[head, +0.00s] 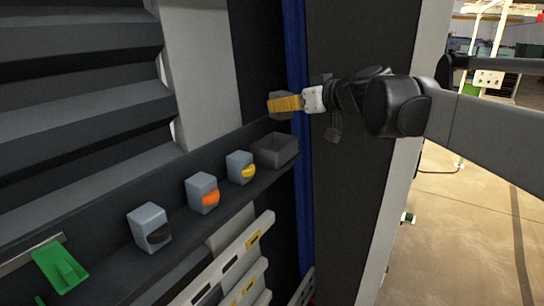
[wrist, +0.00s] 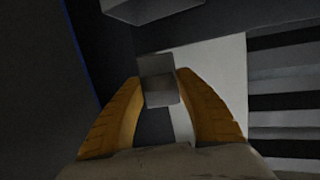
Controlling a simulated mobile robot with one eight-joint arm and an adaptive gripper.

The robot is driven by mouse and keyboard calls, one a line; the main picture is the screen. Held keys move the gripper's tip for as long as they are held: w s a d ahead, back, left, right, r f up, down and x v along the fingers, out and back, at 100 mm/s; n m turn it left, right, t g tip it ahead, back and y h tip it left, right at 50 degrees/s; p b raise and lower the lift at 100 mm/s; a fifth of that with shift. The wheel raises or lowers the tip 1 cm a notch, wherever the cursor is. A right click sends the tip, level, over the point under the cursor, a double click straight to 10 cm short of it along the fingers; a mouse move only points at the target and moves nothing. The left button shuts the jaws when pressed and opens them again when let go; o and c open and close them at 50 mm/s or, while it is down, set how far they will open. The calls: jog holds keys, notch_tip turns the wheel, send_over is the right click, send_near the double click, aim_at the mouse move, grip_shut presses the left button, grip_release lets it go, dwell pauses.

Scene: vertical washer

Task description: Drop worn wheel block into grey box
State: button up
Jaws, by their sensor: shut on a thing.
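My gripper (head: 284,103), with yellow fingers, is shut on a grey block in the air. In the wrist view the block (wrist: 158,80) sits between the fingertips (wrist: 159,92). Its wheel is not visible, so I cannot tell its wear. The open grey box (head: 276,150) stands at the far end of the shelf, below my gripper in the head picture. A grey box-like edge, likely the same box (wrist: 150,10), shows at the top of the wrist view. The block is apart from the box.
On the shelf (head: 110,273) stand grey blocks with a black wheel (head: 149,228), an orange wheel (head: 203,193) and a yellow wheel (head: 240,168). A green part (head: 61,267) is at lower left. A blue post (head: 296,60) and dark panel (head: 350,180) rise beside the box.

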aim_at(287, 117)
jog(key=shift+f+b, duration=0.9)
jog(key=shift+f, duration=0.95)
jog(key=o, duration=1.2)
jog(key=v, duration=1.2)
jog(key=s+d+f+m+g+h+b, duration=0.1)
jog(key=s+f+b, duration=0.7)
jog(key=f, duration=1.5)
jog(key=s+d+f+m+g+h+b, duration=0.2)
jog(key=s+f+b, duration=0.6)
jog(key=f+b, duration=1.1)
jog(key=s+d+f+m+g+h+b, duration=0.1)
jog(key=s+d+f+m+h+b, duration=0.3)
jog(key=f, duration=2.5)
jog(key=shift+s+g+h+b, duration=0.3)
jog(key=shift+s+h+b, duration=0.6)
jog(key=shift+s+b, duration=2.7)
